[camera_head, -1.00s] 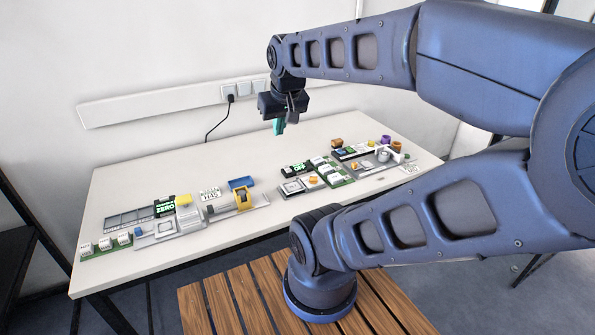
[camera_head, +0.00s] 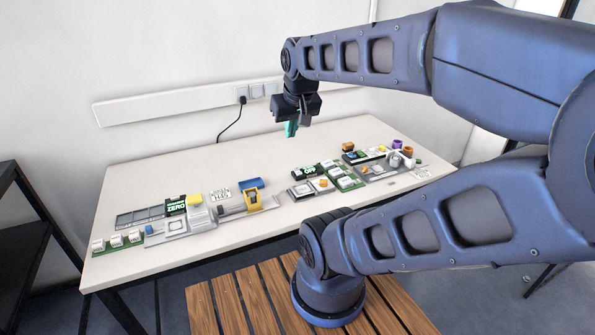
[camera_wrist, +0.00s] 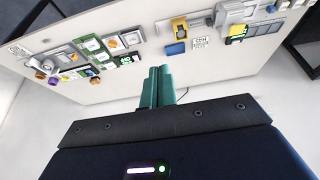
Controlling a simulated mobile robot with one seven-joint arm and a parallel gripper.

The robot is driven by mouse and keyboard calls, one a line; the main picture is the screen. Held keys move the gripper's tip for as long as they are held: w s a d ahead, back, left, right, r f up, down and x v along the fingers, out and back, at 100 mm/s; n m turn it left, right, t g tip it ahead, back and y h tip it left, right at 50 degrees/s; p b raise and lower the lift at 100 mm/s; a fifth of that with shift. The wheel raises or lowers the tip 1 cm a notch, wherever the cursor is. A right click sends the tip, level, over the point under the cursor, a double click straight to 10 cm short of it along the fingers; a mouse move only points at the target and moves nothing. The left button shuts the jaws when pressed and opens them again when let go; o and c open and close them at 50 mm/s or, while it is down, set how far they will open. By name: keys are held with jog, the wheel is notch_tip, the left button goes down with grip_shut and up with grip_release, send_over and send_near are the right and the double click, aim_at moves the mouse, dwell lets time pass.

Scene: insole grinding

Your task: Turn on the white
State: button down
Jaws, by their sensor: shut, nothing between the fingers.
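The task line names only "the white" and stops, so I cannot tell which thing it means. Several white parts sit on the table: white blocks on a green board (camera_head: 118,242) at the far left, a white-and-grey unit (camera_head: 180,226) beside it, and white modules on a green board (camera_head: 343,177) right of centre. A black display reading "OFF" (camera_head: 305,172) stands beside that right group. My gripper (camera_head: 291,129) hangs above the back middle of the table, its teal fingers together and empty. In the wrist view its fingers (camera_wrist: 158,86) point toward the table, apart from every device.
A blue block and yellow holder (camera_head: 252,198) stand mid-table. A display reading "ZERO" (camera_head: 176,206) is at left. Purple and orange round parts (camera_head: 397,146) are at the right end. A black cable (camera_head: 230,128) runs from the wall sockets. The table's back middle is clear.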

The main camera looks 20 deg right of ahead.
jog(key=w+d+f+m, duration=0.25)
jog(key=w+m, duration=0.25)
jog(key=w, duration=0.5)
jog(key=m+g, duration=0.3)
jog(key=m, duration=1)
send_over(297, 168)
jog(key=s, duration=0.3)
notch_tip(297, 168, down, 19)
jog(key=shift+w+a, duration=0.1)
jog(key=shift+w, duration=0.05)
jog(key=shift+f, duration=0.15)
jog(key=f, duration=0.4)
jog(key=w+f, duration=0.1)
jog(key=f, duration=0.4)
jog(key=w+f, duration=0.1)
jog(key=f, duration=0.3)
jog(key=shift+w+f, duration=0.25)
jog(key=shift+f, duration=0.05)
